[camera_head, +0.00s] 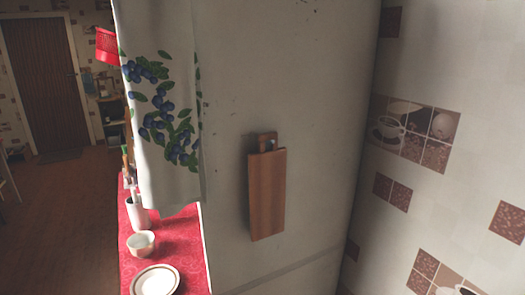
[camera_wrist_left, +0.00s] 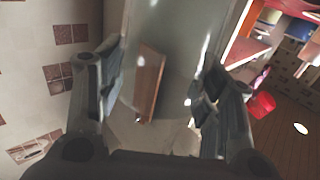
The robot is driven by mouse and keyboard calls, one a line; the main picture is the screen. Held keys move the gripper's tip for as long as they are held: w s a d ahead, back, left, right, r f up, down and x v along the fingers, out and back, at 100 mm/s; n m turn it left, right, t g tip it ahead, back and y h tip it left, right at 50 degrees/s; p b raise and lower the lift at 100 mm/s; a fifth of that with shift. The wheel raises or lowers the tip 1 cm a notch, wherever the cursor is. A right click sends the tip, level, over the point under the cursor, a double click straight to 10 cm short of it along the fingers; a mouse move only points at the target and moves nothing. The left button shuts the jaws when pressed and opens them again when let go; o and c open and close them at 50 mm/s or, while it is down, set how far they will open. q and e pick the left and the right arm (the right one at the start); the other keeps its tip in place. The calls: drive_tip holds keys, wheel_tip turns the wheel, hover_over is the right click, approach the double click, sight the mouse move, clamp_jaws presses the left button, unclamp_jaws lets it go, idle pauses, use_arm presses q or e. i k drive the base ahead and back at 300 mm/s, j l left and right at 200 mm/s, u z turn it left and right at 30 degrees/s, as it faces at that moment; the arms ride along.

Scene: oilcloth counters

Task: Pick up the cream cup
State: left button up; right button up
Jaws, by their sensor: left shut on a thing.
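My left gripper (camera_wrist_left: 155,92) shows only in the left wrist view, with its dark fingers at the left and right. It is shut on a pale thing (camera_wrist_left: 152,142) low between the fingers. That thing blends with the pale surface behind, so I cannot tell whether it is a cup. In the head view, a small off-white cup (camera_head: 141,243) stands upright on the red oilcloth counter (camera_head: 185,240). I cannot tell whether it is the cream cup. Neither gripper shows in the head view, and the right gripper is in no view.
A white plate (camera_head: 155,281) and a pale utensil holder (camera_head: 139,217) are on the counter. A blueberry towel (camera_head: 165,110) hangs above it. A wooden board (camera_head: 267,195) hangs on a pale upright panel (camera_head: 290,80). Open floor (camera_head: 60,220) lies at the left.

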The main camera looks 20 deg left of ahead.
sight(141, 244)
drive_tip(key=j+z, duration=0.3)
drive_tip(key=k+j+z, duration=0.25)
drive_tip(key=j, duration=0.15)
drive_tip(key=j+z, duration=0.3)
drive_tip(key=k+j+z, duration=0.15)
drive_tip(key=j+z, duration=0.15)
